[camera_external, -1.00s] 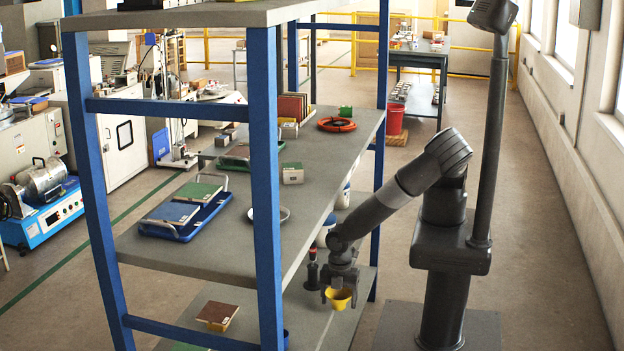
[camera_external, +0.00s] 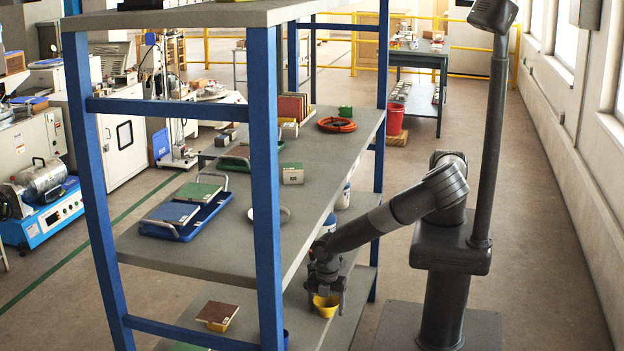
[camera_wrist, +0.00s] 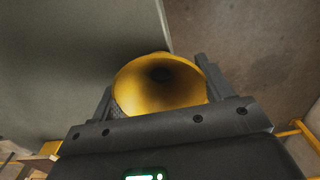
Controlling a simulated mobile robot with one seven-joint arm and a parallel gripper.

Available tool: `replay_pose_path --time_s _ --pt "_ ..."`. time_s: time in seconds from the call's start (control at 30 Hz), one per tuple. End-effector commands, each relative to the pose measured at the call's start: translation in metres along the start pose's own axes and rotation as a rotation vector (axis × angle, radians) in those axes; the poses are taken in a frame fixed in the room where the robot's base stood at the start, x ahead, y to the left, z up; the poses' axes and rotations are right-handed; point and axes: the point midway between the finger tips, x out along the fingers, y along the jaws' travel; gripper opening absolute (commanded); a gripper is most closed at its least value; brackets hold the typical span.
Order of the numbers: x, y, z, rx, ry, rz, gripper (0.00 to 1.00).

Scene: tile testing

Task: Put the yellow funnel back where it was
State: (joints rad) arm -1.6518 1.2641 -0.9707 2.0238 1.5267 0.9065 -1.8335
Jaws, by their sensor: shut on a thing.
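The yellow funnel (camera_external: 326,306) is held upright, wide mouth up, in my gripper (camera_external: 326,289) at the lower shelf's front right part. In the wrist view the funnel (camera_wrist: 160,84) sits between the two fingers of my gripper (camera_wrist: 155,88), with its dark inner hole showing. The lower shelf (camera_external: 298,320) lies beneath it; in the wrist view the funnel is near the shelf's edge (camera_wrist: 166,30). I cannot tell whether the funnel's bottom touches the shelf.
The middle shelf (camera_external: 230,240) is above and left of my arm, carrying a blue tray (camera_external: 187,222), a plate and an orange cable coil (camera_external: 337,124). Blue posts (camera_external: 266,190) bound the rack. A brown-topped block (camera_external: 218,313) lies on the lower shelf. White containers (camera_external: 343,196) stand behind my arm.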

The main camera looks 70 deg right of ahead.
Motion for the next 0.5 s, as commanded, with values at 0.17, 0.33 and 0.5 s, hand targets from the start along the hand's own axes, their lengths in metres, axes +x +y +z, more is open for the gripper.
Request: replay_pose_path --time_s 0.17,0.33,0.5 --pt "0.0022 -0.0001 0.0001 0.001 0.0 -0.001 0.73" --pt "0.002 -0.0002 0.0002 0.0 -0.001 -0.001 0.87" --pt "0.0019 -0.0002 0.0002 0.0 -0.001 0.0 0.94"
